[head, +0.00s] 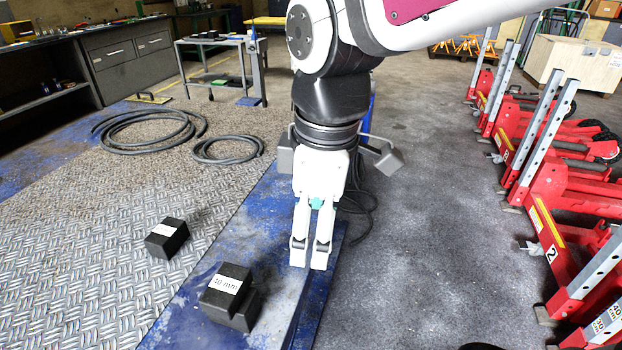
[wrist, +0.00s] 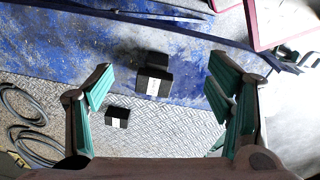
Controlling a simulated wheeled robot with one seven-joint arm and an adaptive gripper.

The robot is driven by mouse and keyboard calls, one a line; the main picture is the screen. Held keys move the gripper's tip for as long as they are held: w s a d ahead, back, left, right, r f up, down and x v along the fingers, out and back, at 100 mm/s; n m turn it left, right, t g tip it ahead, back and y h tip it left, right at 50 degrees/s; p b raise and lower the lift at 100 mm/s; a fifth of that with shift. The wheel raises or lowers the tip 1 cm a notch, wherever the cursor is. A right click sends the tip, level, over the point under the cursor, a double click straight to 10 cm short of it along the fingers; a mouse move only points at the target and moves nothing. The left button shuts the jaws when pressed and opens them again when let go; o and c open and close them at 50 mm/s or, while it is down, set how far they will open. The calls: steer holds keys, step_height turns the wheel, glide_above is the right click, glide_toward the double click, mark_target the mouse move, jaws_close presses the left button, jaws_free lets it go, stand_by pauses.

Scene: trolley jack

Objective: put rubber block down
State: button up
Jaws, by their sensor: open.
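A black rubber block (head: 226,282) with a white label reading about "40 mm" rests on a second dark block (head: 241,314) on the blue floor strip. The pair also shows in the wrist view as a labelled block (wrist: 153,84) with a dark block (wrist: 157,60) against it. A smaller-looking black block (head: 167,238) with a pale label sits on the chequered plate; it shows in the wrist view (wrist: 117,117) too. My gripper (head: 310,258) points down, right of the stacked pair in the head view. In the wrist view its fingers (wrist: 160,66) are spread, with nothing held between them.
Red trolley jacks (head: 562,205) line the right side. Black hoses (head: 150,130) lie coiled on the chequered plate (head: 100,240). A grey trolley (head: 215,65) and a workbench (head: 95,65) stand behind. The grey floor (head: 430,230) between strip and jacks is mostly clear.

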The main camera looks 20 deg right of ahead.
steer(key=s+d+m+t, duration=0.1)
steer(key=s+d+m, duration=0.4)
steer(key=s+m, duration=0.6)
steer(key=shift+s+d+m+h, duration=0.3)
steer(key=shift+d+m, duration=0.1)
steer(key=shift+m, duration=0.4)
steer(key=shift+r, duration=0.1)
step_height(320, 180, up, 11)
steer(key=t+p, duration=0.2)
steer(key=p, duration=0.7)
steer(key=shift+d, duration=0.2)
